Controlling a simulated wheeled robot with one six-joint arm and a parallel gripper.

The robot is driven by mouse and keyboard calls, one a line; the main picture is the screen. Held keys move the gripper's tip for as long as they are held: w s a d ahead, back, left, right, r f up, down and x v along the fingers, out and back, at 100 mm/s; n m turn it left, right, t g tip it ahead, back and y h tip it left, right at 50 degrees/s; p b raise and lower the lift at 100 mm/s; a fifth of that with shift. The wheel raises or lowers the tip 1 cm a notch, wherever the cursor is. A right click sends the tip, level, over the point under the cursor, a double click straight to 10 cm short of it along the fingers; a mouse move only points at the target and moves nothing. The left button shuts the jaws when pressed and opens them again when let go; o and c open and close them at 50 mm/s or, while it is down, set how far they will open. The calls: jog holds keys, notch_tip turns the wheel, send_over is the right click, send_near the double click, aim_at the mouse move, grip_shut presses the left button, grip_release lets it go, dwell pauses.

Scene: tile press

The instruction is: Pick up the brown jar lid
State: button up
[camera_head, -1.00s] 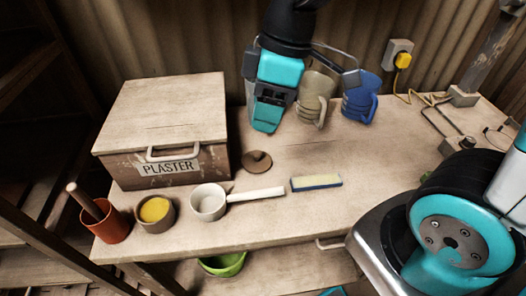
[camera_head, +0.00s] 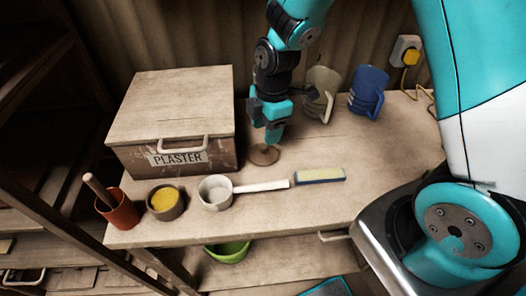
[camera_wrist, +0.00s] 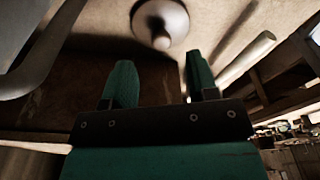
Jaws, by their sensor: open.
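The brown jar lid (camera_head: 264,156) lies on the bench top, right of the plaster box. It is a small round disc, partly covered by my gripper from the head view. In the wrist view a round, knobbed disc (camera_wrist: 160,22) at the top centre appears to be this lid, pale in the light. My gripper (camera_head: 274,138) points down just above and behind the lid. Its two teal fingers (camera_wrist: 161,80) are apart with nothing held between them. The disc is beyond the fingertips; whether anything touches it I cannot tell.
The plaster box (camera_head: 175,160) stands close on the left. A white ladle (camera_head: 216,192) with a pale handle and a yellow-and-blue sponge (camera_head: 320,176) lie in front. A beige mug (camera_head: 319,98) and a blue mug (camera_head: 366,92) stand behind right. Bench to the right is clear.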

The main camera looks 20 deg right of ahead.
aim_at(263, 146)
jog(key=shift+s+a+f+p, duration=0.1)
jog(key=shift+a+f+p, duration=0.1)
jog(key=shift+f, duration=0.8)
jog(key=shift+a+f+p, duration=0.1)
jog(key=shift+f+p, duration=0.05)
jog(key=shift+f, duration=0.8)
jog(key=shift+s+a+f+p, duration=0.1)
jog(key=shift+a+f+p, duration=0.1)
jog(key=shift+f, duration=0.8)
grip_shut()
jog(key=shift+r, duration=0.1)
